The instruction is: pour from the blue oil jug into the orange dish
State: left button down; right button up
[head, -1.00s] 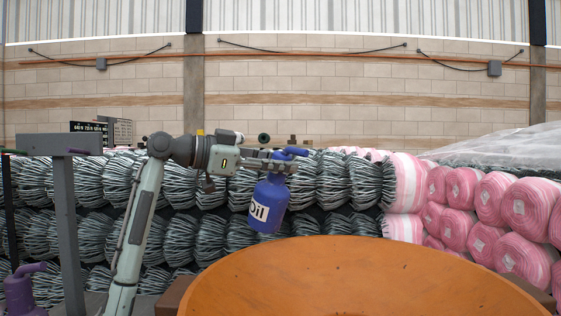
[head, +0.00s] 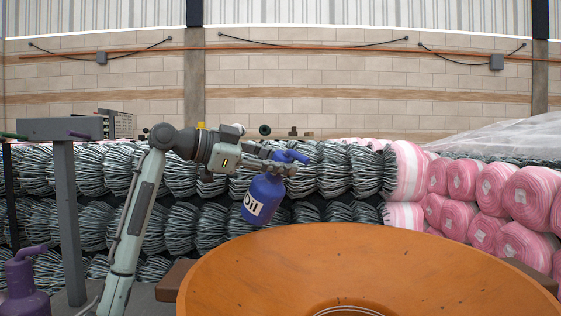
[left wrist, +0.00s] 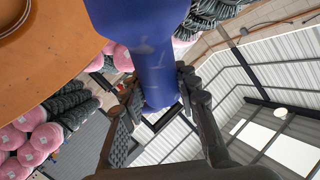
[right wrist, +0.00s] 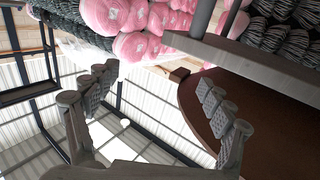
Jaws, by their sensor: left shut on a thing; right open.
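The blue oil jug (head: 264,199), with a white "Oil" label, is held in the air by my left gripper (head: 282,166). It tilts, its spout end leaning to the upper right. In the left wrist view the jug (left wrist: 148,50) sits between the fingers of that gripper (left wrist: 155,95), which is shut on it. The large orange dish (head: 370,262) fills the lower right of the head view, below and right of the jug; its rim also shows in the left wrist view (left wrist: 50,60). My right gripper (right wrist: 155,105) is open and empty in the right wrist view; the head view does not show it.
A purple jug (head: 24,283) stands at the lower left, near a grey post (head: 68,220). Stacked grey wire rolls (head: 165,227) line the back, with pink-wrapped rolls (head: 485,192) at the right. The air above the dish is clear.

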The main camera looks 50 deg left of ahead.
pick_arm(q)
jog(key=shift+f, duration=0.15)
pick_arm(e)
jog(key=shift+s+a+r+t+y, duration=0.1)
jog(key=shift+a+r+t+y, duration=0.1)
jog(key=shift+r, duration=0.25)
jog(key=shift+a+r+t+y, duration=0.1)
jog(key=shift+a+r, duration=0.05)
jog(key=shift+r, duration=0.25)
pick_arm(q)
jog(key=shift+f, duration=0.1)
pick_arm(e)
jog(key=shift+f, duration=0.2)
pick_arm(q)
jog(key=shift+s+f+b, duration=0.1)
jog(key=shift+f+b, duration=0.1)
jog(key=shift+b, duration=0.25)
pick_arm(e)
jog(key=shift+f, duration=0.25)
jog(key=shift+t+y, duration=0.5)
jog(key=shift+t, duration=0.4)
jog(key=shift+s+a+r, duration=0.15)
jog(key=shift+a+r, duration=0.05)
jog(key=shift+r, duration=0.5)
jog(key=shift+s+a+r, duration=0.1)
jog(key=shift+a+r, duration=0.05)
jog(key=shift+r, duration=0.55)
jog(key=shift+s+a+r, duration=0.15)
jog(key=shift+a+r, duration=0.05)
jog(key=shift+r, duration=0.5)
